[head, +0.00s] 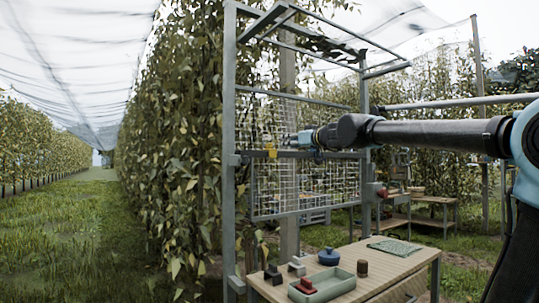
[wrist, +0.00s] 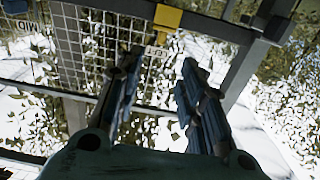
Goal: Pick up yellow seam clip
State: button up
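The yellow seam clip (head: 271,153) sits on the horizontal bar of the grey metal frame (head: 230,120), near its left post. In the wrist view the yellow clip (wrist: 167,18) is at the top, on the bar, beyond the fingertips. My gripper (head: 290,139) reaches in from the right at about the bar's height, close to the clip in the head view. In the wrist view my gripper (wrist: 160,66) has its two fingers apart with nothing between them. The clip appears clear of both fingers.
Wire mesh (head: 300,185) hangs below the bar. A wooden table (head: 375,275) in front holds a green tray (head: 335,286) with a red item (head: 306,285), a blue pot (head: 329,257), a dark jar (head: 362,268) and a cloth (head: 395,247). Foliage (head: 175,150) stands left of the frame.

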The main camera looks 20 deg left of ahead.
aim_at(269, 144)
jog(key=x, duration=1.5)
jog(key=shift+w+a, duration=0.15)
jog(key=shift+w, duration=0.1)
jog(key=c, duration=0.5)
